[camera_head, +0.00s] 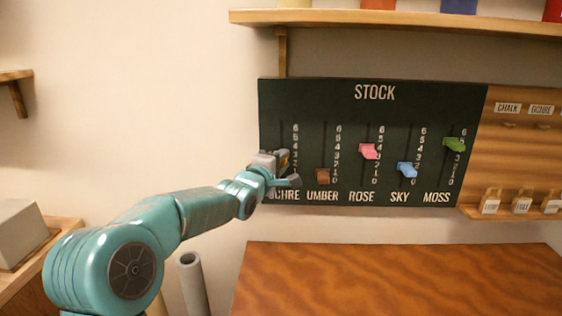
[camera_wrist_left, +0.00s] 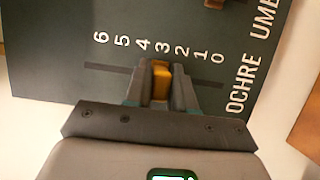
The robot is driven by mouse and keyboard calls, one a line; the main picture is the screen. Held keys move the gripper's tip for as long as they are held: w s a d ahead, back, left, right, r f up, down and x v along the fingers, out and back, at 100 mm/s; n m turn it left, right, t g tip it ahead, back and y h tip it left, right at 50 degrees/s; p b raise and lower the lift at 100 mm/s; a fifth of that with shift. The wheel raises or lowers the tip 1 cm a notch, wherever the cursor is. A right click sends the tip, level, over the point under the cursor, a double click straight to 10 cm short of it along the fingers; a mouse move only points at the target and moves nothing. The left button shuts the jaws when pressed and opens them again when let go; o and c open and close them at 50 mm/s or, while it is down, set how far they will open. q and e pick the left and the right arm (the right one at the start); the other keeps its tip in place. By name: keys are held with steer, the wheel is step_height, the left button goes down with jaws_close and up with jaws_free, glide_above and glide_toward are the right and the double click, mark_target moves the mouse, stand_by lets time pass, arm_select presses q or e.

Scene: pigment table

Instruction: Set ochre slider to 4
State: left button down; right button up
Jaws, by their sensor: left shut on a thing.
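The dark STOCK board (camera_head: 375,118) hangs on the wall in the head view. Its ochre slider (camera_wrist_left: 161,80) is a yellow-orange knob on the leftmost track. My left gripper (camera_head: 285,165) is at that track, its fingers shut on the knob from both sides. In the left wrist view the gripper (camera_wrist_left: 161,88) holds the knob about level with the 3 on the scale. In the head view my gripper hides most of the knob and part of the OCHRE label. My right gripper is not in view.
The umber slider (camera_head: 323,176) sits just right of my gripper. The rose (camera_head: 369,151), sky (camera_head: 406,169) and moss (camera_head: 454,145) sliders are farther right. A wooden shelf (camera_head: 400,22) runs above the board. A wooden table (camera_head: 400,280) stands below.

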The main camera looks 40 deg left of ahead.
arm_select(q)
step_height(320, 180, up, 3)
steer(key=shift+f+p, duration=0.15)
steer(key=shift+p, duration=0.65)
steer(key=shift+f, duration=0.1)
steer(key=c, duration=1)
jaws_free()
steer(key=shift+c, duration=0.2)
steer(key=shift+a, duration=0.1)
steer(key=shift+s, duration=0.1)
steer(key=shift+s+d+f+b, duration=0.1)
steer(key=shift+s+d+b, duration=0.1)
steer(key=shift+s+b, duration=0.2)
steer(key=b+v, duration=0.2)
steer(key=v, duration=1.3)
steer(key=shift+s+b, duration=0.15)
steer(key=shift+b, duration=0.15)
